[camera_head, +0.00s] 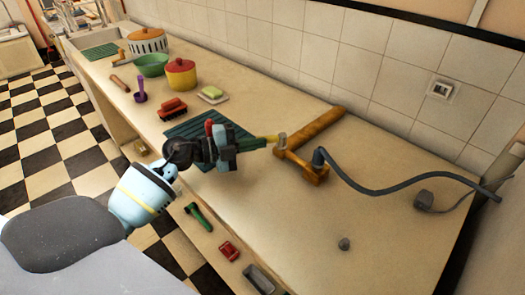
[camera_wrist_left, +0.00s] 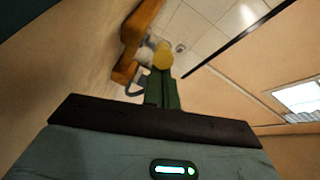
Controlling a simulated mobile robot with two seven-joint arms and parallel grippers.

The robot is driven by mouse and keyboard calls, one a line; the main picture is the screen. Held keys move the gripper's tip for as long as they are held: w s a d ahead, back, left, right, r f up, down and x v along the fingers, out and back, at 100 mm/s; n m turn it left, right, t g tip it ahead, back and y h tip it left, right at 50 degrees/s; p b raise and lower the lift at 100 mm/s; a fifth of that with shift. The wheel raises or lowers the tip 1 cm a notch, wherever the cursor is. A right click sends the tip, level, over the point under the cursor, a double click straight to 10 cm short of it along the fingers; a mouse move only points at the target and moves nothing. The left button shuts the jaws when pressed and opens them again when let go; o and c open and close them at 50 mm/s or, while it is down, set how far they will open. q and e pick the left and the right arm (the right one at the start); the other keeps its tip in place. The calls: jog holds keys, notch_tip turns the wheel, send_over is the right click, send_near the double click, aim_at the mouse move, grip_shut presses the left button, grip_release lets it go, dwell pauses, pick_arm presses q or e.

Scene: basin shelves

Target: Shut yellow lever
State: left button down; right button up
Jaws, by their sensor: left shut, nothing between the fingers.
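The yellow lever (camera_head: 271,138) is a short bar at a grey joint on an orange-brown pipe fitting (camera_head: 318,128) on the counter. In the left wrist view the yellow lever (camera_wrist_left: 163,55) shows its rounded end just beyond the fingertips, with the orange-brown fitting (camera_wrist_left: 128,65) behind it. My left gripper (camera_head: 262,144) is shut and empty, with its tips close beside the lever. In the left wrist view its green fingers (camera_wrist_left: 162,76) are together and overlap the lever's lower edge; I cannot tell whether they touch it. My right gripper is not in view.
A grey hose (camera_head: 385,190) runs right from the fitting. A dark green mat (camera_head: 185,130) lies under my left arm. A red brush (camera_head: 171,110), a sponge dish (camera_head: 212,94) and pots (camera_head: 181,78) stand farther back. The counter's near right part is mostly clear.

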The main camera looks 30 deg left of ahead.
pick_arm(q)
jog(key=shift+w+a+f+m+g+h+b, duration=0.25)
jog(key=shift+w+a+m+g+h+b, duration=0.2)
jog(key=shift+m+g, duration=0.25)
jog(key=shift+w+a+r, duration=0.25)
jog(key=shift+w+a, duration=0.05)
jog(key=shift+a, duration=0.15)
jog(key=shift+w+a, duration=0.15)
jog(key=shift+w, duration=0.1)
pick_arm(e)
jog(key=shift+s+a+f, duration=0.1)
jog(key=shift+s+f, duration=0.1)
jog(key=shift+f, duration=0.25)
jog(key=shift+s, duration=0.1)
pick_arm(q)
jog(key=shift+p, duration=0.3)
